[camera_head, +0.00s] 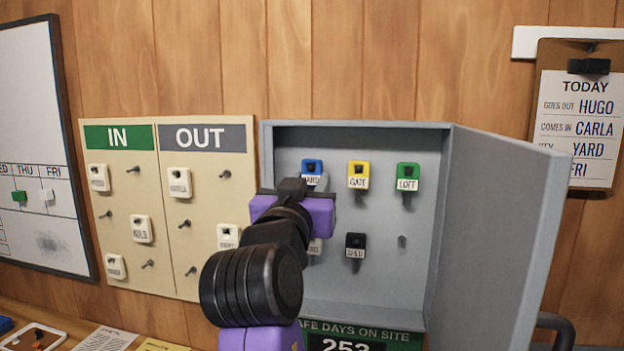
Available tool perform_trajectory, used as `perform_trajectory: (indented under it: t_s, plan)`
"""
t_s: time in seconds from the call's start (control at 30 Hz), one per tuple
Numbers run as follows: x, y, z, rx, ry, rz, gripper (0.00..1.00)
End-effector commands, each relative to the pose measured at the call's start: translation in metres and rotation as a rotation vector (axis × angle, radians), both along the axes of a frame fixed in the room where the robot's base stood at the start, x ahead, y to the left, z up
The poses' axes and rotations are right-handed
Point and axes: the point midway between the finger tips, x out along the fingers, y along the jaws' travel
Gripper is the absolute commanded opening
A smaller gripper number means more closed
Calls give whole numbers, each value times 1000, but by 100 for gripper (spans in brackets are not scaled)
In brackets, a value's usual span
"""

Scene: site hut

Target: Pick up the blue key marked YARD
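The blue key (312,166) hangs at the upper left inside the open grey key cabinet (380,277). Its white label is partly covered by my arm, and only the last letters show. My gripper (300,186) is in front of the cabinet's left side, just below the blue key in the picture. The purple and black wrist hides the fingers, so I cannot see whether they touch the key or are open or shut.
A yellow key (358,174), a green LOFT key (407,177) and a black key (355,245) hang beside it. The cabinet door (498,230) stands open at right. An IN/OUT tag board (207,225) is at left. A TODAY clipboard (578,130) hangs at upper right.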

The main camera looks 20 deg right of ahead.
Motion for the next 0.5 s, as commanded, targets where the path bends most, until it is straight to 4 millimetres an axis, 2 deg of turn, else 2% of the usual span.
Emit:
perform_trajectory:
  t_s: [0.5]
  plan:
    - [0, 0, 4, 0, 0, 0, 3]
